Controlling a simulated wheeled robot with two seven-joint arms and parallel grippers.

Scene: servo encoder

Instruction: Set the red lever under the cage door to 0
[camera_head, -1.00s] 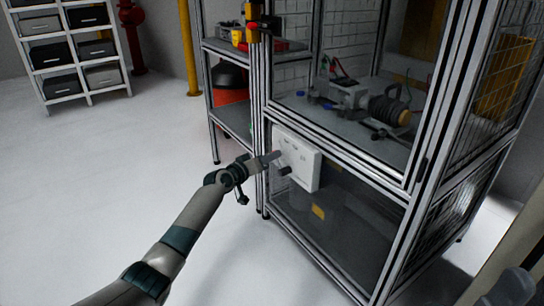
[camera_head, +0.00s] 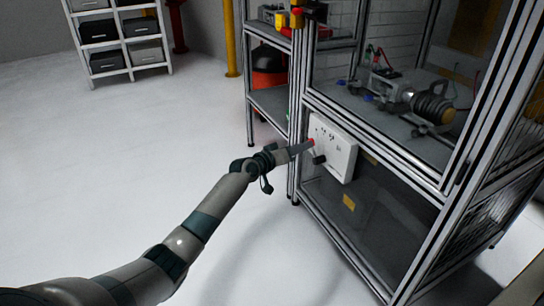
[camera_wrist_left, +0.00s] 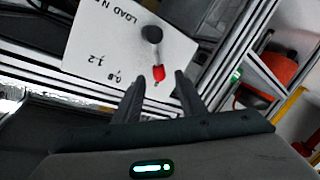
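The lever is on a white panel (camera_head: 341,160) below the cage door (camera_head: 385,135). In the left wrist view, it has a round dark hub (camera_wrist_left: 151,34), a thin arm and a red tip (camera_wrist_left: 158,72). The panel there reads "LOAD N", 1.2 and 0.8; a small mark beside the red tip is unreadable. My left gripper (camera_wrist_left: 160,79) is open, its fingertips on either side of the red tip. I cannot tell whether they touch it. In the head view, my left gripper (camera_head: 305,147) reaches the panel's left side. My right gripper is not in view.
The cage frame (camera_head: 300,95) surrounds the panel, with metal posts close to my left gripper. A motor-like device (camera_head: 430,103) sits behind the door. Side shelves (camera_head: 268,100) stand left of the cage. The floor (camera_head: 130,150) at left is clear.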

